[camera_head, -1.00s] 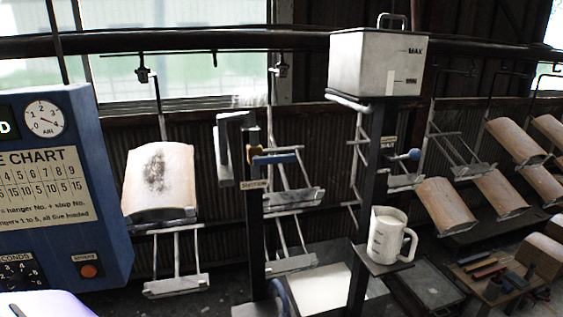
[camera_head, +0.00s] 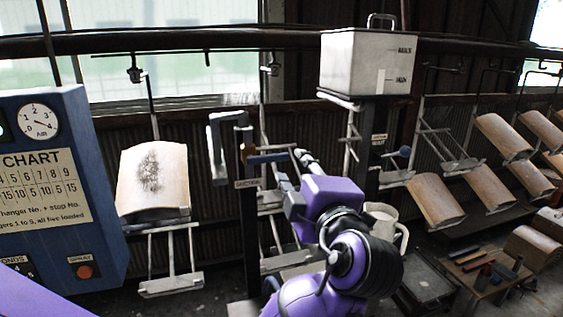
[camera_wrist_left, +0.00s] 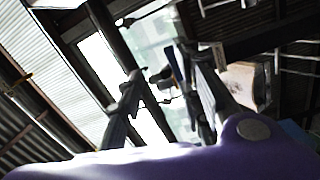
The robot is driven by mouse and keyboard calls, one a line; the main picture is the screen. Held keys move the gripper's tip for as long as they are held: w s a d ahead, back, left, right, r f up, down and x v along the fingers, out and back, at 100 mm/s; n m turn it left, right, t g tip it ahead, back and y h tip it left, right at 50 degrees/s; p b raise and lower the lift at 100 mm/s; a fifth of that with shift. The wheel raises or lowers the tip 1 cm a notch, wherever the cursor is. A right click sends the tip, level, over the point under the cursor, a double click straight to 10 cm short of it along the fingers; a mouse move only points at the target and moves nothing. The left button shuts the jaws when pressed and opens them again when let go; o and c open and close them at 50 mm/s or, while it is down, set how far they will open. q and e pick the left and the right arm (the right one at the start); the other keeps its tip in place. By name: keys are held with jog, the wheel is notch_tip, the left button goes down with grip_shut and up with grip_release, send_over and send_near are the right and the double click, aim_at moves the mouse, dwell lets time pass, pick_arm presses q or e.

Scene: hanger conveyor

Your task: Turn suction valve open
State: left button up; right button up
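The suction valve has a brass-coloured body and a blue lever (camera_head: 268,158) that points right, roughly level. It sits on a dark post above a small label plate (camera_head: 247,183). My left gripper (camera_head: 290,170) is just right of the lever's free end, with its fingers spread. In the left wrist view my left gripper (camera_wrist_left: 160,66) is open, and a blue piece (camera_wrist_left: 177,64), apparently the lever, shows close to the right finger. Whether they touch I cannot tell. My right gripper is not in view.
A metal tank (camera_head: 367,65) stands on a dark post to the right, with another blue-knobbed valve (camera_head: 404,152) below it. A white jug (camera_head: 388,222) is partly hidden by my left arm. A blue control cabinet (camera_head: 100,205) stands left. Hangers carry curved tiles (camera_head: 153,178).

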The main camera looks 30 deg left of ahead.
aim_at(280, 159)
pick_arm(q)
jog(key=w+a+n, duration=0.1)
jog(key=a, duration=0.1)
jog(key=w+a+n+g+p, duration=0.1)
jog(key=a, duration=0.1)
jog(key=w+a+f+n, duration=0.1)
jog(key=w+a, duration=0.1)
jog(key=shift+a, duration=0.4)
jog(key=shift+w+f, duration=0.1)
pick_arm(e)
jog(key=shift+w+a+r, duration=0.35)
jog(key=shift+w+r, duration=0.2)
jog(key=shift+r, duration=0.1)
pick_arm(q)
grip_shut()
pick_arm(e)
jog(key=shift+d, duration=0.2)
